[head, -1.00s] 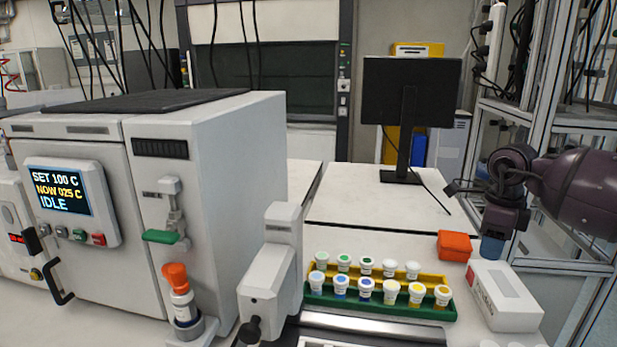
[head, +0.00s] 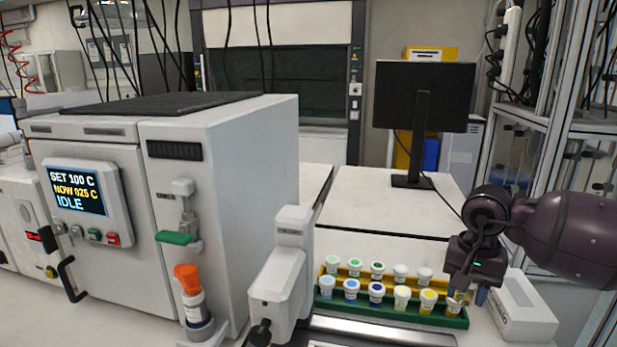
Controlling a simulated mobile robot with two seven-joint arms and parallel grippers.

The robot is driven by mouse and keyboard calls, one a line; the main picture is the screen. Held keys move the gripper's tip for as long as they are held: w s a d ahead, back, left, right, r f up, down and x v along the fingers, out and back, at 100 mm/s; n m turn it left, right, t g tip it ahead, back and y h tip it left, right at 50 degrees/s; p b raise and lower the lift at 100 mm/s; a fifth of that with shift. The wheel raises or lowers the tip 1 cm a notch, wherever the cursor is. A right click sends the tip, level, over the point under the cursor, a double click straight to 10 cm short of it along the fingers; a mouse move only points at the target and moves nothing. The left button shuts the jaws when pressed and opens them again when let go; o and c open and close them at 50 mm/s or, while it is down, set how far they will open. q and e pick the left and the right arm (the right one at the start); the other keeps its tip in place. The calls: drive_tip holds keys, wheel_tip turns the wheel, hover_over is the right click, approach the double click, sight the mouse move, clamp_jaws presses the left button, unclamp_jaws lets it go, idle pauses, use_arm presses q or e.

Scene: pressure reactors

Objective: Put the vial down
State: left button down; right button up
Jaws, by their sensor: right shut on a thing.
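My right gripper (head: 468,290) points down over the right end of the green rack (head: 390,314). It is shut, and the vial in its jaws is mostly hidden by the gripper. A small blue patch shows just below the gripper, but I cannot tell whether it is part of the vial. Several white vials with coloured caps stand in the rack's front row, such as the blue-capped vial (head: 376,293). The front row's right-end vial (head: 453,306) is close to the fingertips. I cannot tell whether they touch. My left gripper is not in view.
A yellow rack (head: 345,272) with more vials stands behind the green one. A white box (head: 524,308) lies close to the right of my gripper. The grey reactor (head: 250,190) and a white upright device (head: 284,275) stand to the left. A monitor (head: 423,97) stands behind; the bench before it is clear.

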drive_tip(key=s+a+f+n, duration=0.1)
drive_tip(key=a+n, duration=0.1)
drive_tip(key=s+a+f+n, duration=0.1)
drive_tip(key=s+a+f, duration=0.1)
drive_tip(key=s+a+f+n, duration=0.1)
drive_tip(key=s+a+n, duration=0.1)
drive_tip(key=shift+s+f+n, duration=0.25)
drive_tip(key=shift+f+n, duration=0.05)
drive_tip(key=shift+n, duration=0.3)
drive_tip(key=s+a+f, duration=0.2)
drive_tip(key=s+f, duration=0.1)
drive_tip(key=shift+s+f, duration=0.1)
drive_tip(key=shift+s, duration=0.05)
